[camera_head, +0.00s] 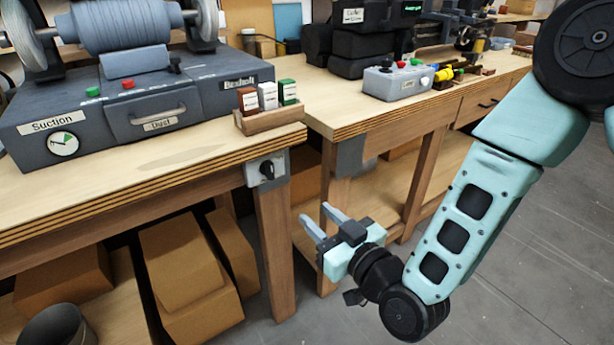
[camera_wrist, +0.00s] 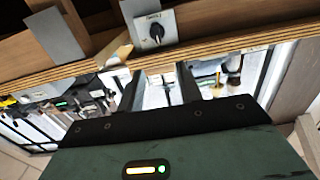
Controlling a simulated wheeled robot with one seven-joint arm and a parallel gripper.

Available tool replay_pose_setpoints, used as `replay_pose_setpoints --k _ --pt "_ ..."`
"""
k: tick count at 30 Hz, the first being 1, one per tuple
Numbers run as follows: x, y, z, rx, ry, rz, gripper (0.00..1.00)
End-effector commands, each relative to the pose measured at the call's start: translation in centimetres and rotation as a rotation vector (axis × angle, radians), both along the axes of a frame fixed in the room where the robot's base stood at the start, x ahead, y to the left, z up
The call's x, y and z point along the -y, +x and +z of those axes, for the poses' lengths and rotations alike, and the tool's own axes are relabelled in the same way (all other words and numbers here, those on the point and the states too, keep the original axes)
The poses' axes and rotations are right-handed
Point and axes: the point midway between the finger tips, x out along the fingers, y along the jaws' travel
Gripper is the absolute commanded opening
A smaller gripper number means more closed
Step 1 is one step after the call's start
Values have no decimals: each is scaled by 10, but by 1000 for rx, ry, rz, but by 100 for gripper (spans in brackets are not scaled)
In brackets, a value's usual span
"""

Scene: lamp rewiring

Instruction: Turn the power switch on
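The power switch (camera_head: 266,170) is a black rotary knob on a light grey plate, fixed to the front of the left workbench at its right corner, just below the top. It also shows in the wrist view (camera_wrist: 156,33), where the scene looks upside down; a small label sits on the plate, too small to read surely. My gripper (camera_head: 323,220) is open and empty, with a clear gap between its two fingers. In the head view it appears to the right of and below the switch, apart from it. Its fingers (camera_wrist: 160,88) show in the wrist view below the switch.
The left workbench (camera_head: 180,165) carries a grey grinder unit (camera_head: 140,95) and a wooden rack of small boxes (camera_head: 268,118). A second bench (camera_head: 340,110) holds a grey control box (camera_head: 397,82). Cardboard boxes (camera_head: 185,270) lie beneath. Open floor (camera_head: 510,260) is at right.

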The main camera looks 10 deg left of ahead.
Motion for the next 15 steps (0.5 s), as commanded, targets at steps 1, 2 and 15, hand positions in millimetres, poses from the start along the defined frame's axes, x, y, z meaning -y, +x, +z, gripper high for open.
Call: replay_pose_setpoints --k 1,2,15 --pt "-1 0 -1 6 10 -4 35" --pt "-1 1 -1 9 13 -6 35" --pt "-56 48 1 11 17 -9 35"
